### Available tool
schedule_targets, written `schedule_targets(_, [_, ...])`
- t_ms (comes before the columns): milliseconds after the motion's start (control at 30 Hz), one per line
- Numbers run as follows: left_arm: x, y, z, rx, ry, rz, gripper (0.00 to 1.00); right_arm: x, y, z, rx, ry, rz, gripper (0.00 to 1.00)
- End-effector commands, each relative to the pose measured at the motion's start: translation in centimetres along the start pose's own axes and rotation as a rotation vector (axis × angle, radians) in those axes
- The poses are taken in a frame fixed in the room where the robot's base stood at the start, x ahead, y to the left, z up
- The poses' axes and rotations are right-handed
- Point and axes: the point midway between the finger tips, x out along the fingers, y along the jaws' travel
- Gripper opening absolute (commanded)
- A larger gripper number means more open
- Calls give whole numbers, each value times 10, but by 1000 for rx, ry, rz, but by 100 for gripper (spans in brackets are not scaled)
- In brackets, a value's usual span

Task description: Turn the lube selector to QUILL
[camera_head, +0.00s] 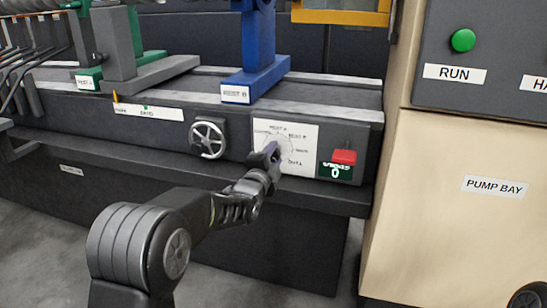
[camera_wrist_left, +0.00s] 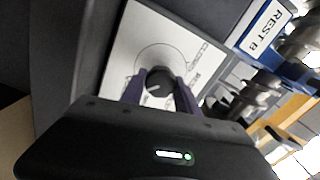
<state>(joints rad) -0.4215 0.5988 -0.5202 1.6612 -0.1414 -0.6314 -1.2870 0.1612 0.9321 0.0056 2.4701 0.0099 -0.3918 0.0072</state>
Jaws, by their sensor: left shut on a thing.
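The plate is on the front of the dark machine bed. My left gripper (camera_head: 271,154) reaches it from the front and covers the knob in the head view. In the left wrist view my left gripper (camera_wrist_left: 159,78) has one finger on each side of the knob, shut on it. The knob's pointer direction is unclear, and most plate labels are too small to read surely. My right gripper is not in view.
A handwheel (camera_head: 208,138) is left of the plate. The blue REST B stand (camera_head: 258,70) rises behind. A cream PUMP BAY cabinet (camera_head: 440,160) bounds the right side.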

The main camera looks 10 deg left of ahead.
Motion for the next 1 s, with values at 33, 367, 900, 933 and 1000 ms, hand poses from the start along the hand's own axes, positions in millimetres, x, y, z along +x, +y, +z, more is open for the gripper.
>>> schedule_targets(33, [0,0,-1,18,2,-2,0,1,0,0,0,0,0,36])
schedule_targets(367, [0,-1,-1,58,2,-1,0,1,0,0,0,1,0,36])
schedule_targets(900, [0,0,0,55,1,0,59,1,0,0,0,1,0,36])
schedule_targets(933, [0,0,0,55,1,0,59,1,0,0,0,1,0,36])
schedule_targets(1000, [0,0,0,55,1,0,59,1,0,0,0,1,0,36])
